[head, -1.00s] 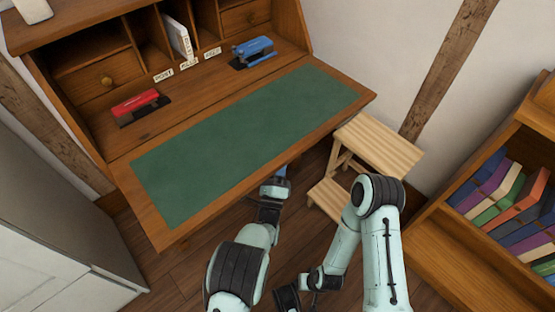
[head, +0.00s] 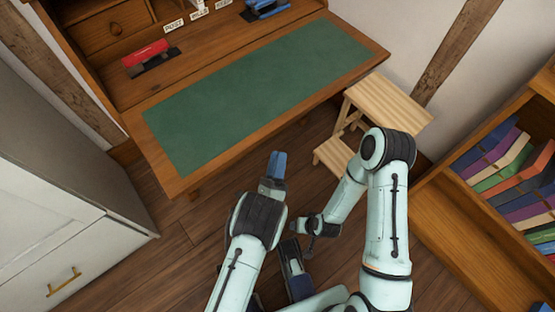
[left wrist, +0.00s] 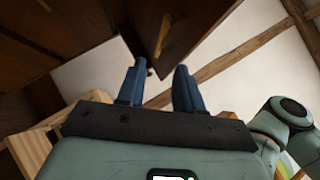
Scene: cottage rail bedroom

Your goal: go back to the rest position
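My left gripper (head: 277,164) shows its blue fingers in the head view, in front of the desk's front edge and over the floor. In the left wrist view its two blue fingers (left wrist: 160,88) stand apart with nothing between them, so it is open. My right arm is folded at its elbow on the right side of the head view. My right gripper (head: 298,280) is low in the head view, close to my own body; its fingers are partly hidden and their gap cannot be made out.
Floor between is clear.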

